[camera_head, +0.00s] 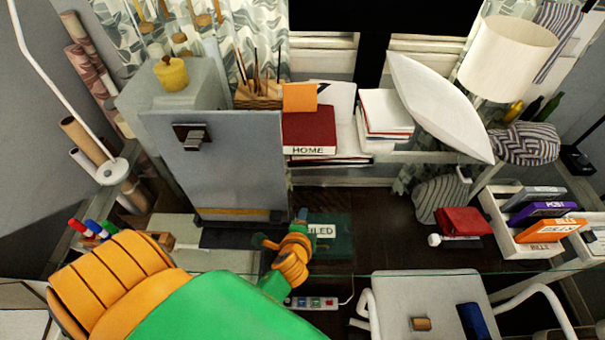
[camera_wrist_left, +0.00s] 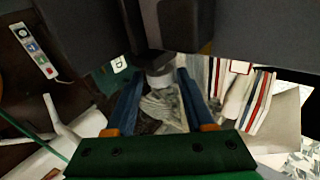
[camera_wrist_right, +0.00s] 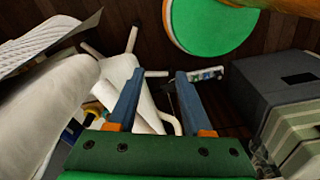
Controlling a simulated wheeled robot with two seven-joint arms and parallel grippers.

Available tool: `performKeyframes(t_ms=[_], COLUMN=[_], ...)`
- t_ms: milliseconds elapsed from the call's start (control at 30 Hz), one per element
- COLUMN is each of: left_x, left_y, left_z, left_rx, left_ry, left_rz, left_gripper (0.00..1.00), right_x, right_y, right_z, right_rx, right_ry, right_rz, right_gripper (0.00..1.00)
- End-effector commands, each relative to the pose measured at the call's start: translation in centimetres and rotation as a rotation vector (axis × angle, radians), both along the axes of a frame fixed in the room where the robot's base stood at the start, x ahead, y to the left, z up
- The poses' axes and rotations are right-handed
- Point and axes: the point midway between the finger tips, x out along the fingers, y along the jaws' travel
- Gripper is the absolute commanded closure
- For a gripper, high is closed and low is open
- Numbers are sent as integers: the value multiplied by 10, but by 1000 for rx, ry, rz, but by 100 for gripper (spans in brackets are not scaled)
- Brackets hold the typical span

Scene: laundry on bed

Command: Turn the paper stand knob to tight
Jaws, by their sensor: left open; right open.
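The paper stand is a tall grey panel (camera_head: 225,165) standing upright at the left of the head view, with a small dark bracket (camera_head: 193,137) near its top. In the left wrist view a light grey knob (camera_wrist_left: 160,76) sticks out of a black block below the dark panel. My left gripper (camera_head: 302,214) is low by the panel's right edge. It also shows in the left wrist view (camera_wrist_left: 160,76), open, its fingers on either side of the knob's end; I cannot tell whether they touch it. My right gripper (camera_wrist_right: 155,75) is open and empty, outside the head view.
A green binder (camera_head: 332,235) and a power strip (camera_head: 312,302) lie near my left gripper. Markers (camera_head: 90,229) stand at the left. A white chair (camera_head: 425,290) is at the lower right. A glass desk edge crosses the front.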

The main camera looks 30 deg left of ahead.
Motion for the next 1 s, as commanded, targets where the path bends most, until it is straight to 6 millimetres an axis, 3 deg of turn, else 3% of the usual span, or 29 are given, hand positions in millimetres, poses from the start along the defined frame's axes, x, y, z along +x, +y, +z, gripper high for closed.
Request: performKeyframes(t_ms=[100, 300, 467, 633, 767, 1000], left_x=[0, 0, 0, 4, 6, 7], left_y=[0, 0, 0, 4, 6, 5], left_z=[0, 0, 5, 20, 8, 6], left_rx=[0, 0, -6, -74, -157, -256], left_ry=[0, 0, 11, 124, 256, 413], left_rz=[0, 0, -1, 2, 6, 1], left_gripper=[49, 100, 100, 100, 100, 100], right_x=[1, 1, 2, 2, 2, 2], right_y=[0, 0, 1, 1, 2, 2], right_z=[0, 0, 9, 56, 49, 47], right_rx=[0, 1, 2, 3, 3, 3], right_ry=[-2, -3, -4, -4, -4, -4], right_rz=[0, 0, 0, -1, -1, -1], right_gripper=[50, 50, 50, 50, 50, 50])
